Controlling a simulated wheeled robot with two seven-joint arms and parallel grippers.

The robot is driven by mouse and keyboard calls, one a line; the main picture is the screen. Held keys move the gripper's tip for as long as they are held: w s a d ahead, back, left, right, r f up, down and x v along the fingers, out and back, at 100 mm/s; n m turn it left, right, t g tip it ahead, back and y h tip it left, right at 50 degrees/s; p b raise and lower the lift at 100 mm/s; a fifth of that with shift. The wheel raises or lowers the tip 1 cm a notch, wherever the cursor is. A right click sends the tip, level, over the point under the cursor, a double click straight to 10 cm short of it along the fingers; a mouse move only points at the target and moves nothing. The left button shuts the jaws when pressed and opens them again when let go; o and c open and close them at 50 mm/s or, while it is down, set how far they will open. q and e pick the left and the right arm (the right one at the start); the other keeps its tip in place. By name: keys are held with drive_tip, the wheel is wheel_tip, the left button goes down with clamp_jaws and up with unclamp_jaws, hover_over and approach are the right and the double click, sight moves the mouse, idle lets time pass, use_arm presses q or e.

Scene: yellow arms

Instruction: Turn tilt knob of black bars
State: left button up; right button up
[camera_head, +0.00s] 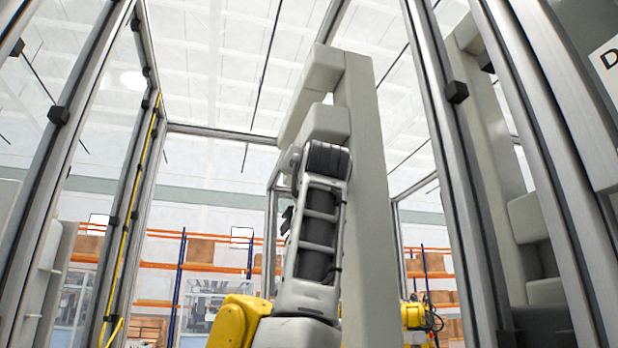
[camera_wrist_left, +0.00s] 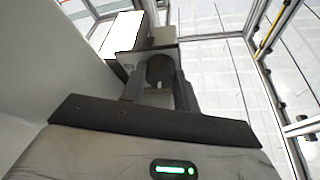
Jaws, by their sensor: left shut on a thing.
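In the left wrist view, my left gripper (camera_wrist_left: 160,90) shows its dark plate and short fingers, closed around a dark rounded part (camera_wrist_left: 160,68) that looks like a knob. The fingers cover its sides. In the head view, a grey upright (camera_head: 362,140) with blocky grey pieces rises in the middle. My right gripper is in neither view.
Metal posts (camera_head: 440,130) with black clamps frame both sides. A yellow machine part (camera_head: 236,318) shows low at the centre, another (camera_head: 414,318) to the right. Orange racks with boxes (camera_head: 200,250) stand far behind. Open air lies left of the upright.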

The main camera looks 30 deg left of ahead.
use_arm(q)
drive_tip(key=shift+m+t+h, duration=0.4)
drive_tip(key=shift+m+h, duration=0.6)
drive_tip(key=shift+m, duration=1.4)
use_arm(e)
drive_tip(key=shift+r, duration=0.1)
use_arm(q)
drive_tip(key=o, duration=1)
drive_tip(key=shift+c, duration=0.2)
drive_tip(key=shift+s, duration=0.1)
drive_tip(key=b+v, duration=0.7)
drive_tip(key=v, duration=0.8)
drive_tip(key=shift+s+d, duration=0.15)
drive_tip(key=shift+s, duration=0.25)
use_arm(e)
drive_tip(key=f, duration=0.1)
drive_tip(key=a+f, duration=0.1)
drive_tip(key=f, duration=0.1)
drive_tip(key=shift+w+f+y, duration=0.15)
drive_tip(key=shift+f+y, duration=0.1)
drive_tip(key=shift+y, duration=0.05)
